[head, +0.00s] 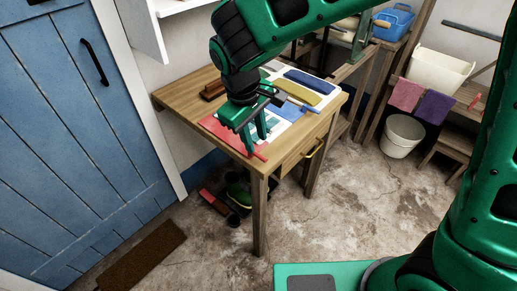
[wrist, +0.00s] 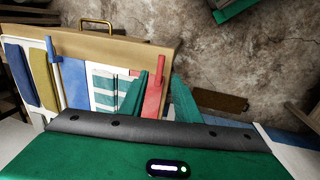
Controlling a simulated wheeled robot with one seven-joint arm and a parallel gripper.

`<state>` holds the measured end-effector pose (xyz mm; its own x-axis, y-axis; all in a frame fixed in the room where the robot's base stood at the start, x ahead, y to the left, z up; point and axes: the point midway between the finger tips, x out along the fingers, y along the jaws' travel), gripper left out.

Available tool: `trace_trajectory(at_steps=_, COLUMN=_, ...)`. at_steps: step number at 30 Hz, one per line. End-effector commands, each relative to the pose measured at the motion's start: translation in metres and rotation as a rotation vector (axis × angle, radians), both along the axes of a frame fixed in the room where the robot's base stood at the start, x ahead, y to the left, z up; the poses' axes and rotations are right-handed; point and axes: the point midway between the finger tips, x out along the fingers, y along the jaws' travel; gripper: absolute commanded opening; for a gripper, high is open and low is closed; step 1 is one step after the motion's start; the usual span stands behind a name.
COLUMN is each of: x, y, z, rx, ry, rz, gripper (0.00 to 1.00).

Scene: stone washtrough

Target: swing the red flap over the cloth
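The red flap (head: 222,134) lies at the near left of the tabletop; its narrow handle (head: 258,154) points toward the table's front edge. The red flap also shows in the wrist view (wrist: 152,98), between my green fingers. A striped white and teal cloth (wrist: 104,84) lies beside it, between the red flap and the blue flap (wrist: 73,82), partly hidden by a finger. My gripper (head: 256,143) points down over the red flap side. Its fingers are apart, with nothing visibly gripped. I cannot tell whether they touch the flap.
A yellow flap (head: 298,92) and a dark blue flap (head: 309,80) lie farther back on the wooden table (head: 172,98). A brown block (head: 213,89) sits at the back left. A drawer with a brass handle (head: 315,148) faces front. The concrete floor in front is clear.

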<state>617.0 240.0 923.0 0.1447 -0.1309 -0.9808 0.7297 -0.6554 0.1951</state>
Motion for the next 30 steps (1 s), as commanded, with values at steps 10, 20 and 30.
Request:
trace_trajectory(at_steps=10, x=0.007, y=-0.007, z=-0.051, rx=-0.002, ry=0.003, rz=-0.001, gripper=0.29)
trace_trajectory(at_steps=20, x=0.009, y=-0.009, z=-0.061, rx=0.0, ry=0.0, rz=-0.001, gripper=0.29)
trace_trajectory(at_steps=30, x=0.009, y=-0.009, z=-0.06, rx=0.0, ry=0.0, rz=-0.002, gripper=0.0)
